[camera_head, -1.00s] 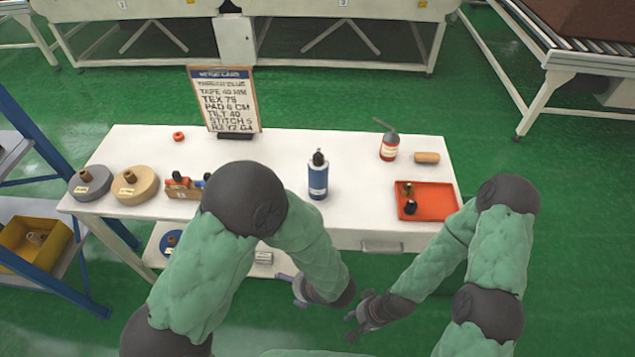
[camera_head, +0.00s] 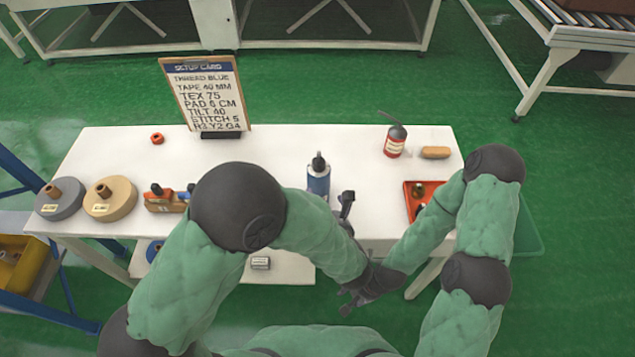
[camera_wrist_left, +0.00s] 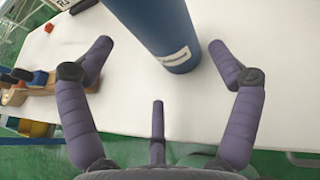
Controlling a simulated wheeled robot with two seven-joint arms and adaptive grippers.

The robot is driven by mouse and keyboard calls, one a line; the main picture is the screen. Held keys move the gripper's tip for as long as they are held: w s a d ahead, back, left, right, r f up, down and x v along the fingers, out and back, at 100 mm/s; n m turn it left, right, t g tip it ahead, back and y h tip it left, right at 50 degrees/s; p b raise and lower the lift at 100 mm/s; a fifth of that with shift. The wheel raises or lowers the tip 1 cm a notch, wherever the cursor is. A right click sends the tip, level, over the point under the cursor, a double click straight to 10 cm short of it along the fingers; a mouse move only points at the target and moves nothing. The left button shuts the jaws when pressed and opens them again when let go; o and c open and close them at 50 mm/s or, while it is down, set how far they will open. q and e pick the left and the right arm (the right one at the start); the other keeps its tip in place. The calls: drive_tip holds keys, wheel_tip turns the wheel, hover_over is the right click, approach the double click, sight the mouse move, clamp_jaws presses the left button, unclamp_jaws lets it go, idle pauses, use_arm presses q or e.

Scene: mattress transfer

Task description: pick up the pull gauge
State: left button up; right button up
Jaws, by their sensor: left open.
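I cannot tell for sure which item is the pull gauge. A blue cylinder with a dark top (camera_head: 318,178) stands upright near the middle of the white table's front. My left gripper (camera_head: 345,208) is at the table's front edge, just right of the cylinder. In the left wrist view, my left gripper (camera_wrist_left: 160,55) is open and empty, with the blue cylinder (camera_wrist_left: 178,45) beyond and between its fingers. A white label shows on it, and its top is out of frame. My right gripper (camera_head: 352,293) is lower, in front of the table; its fingers are unclear.
The white table (camera_head: 270,150) holds a setup card (camera_head: 205,95), two spools (camera_head: 110,198), a wooden-based item with coloured parts (camera_head: 165,198), a red ring (camera_head: 157,138), a red bottle (camera_head: 395,142), a tan roll (camera_head: 435,152) and a red tray (camera_head: 409,200), partly covered by my right arm.

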sight(314, 188)
use_arm(q)
drive_tip(key=b+x, duration=0.2)
drive_tip(key=x, duration=0.6)
drive_tip(key=shift+f, duration=0.1)
drive_tip(key=shift+c, duration=0.3)
drive_tip(key=c, duration=1.3)
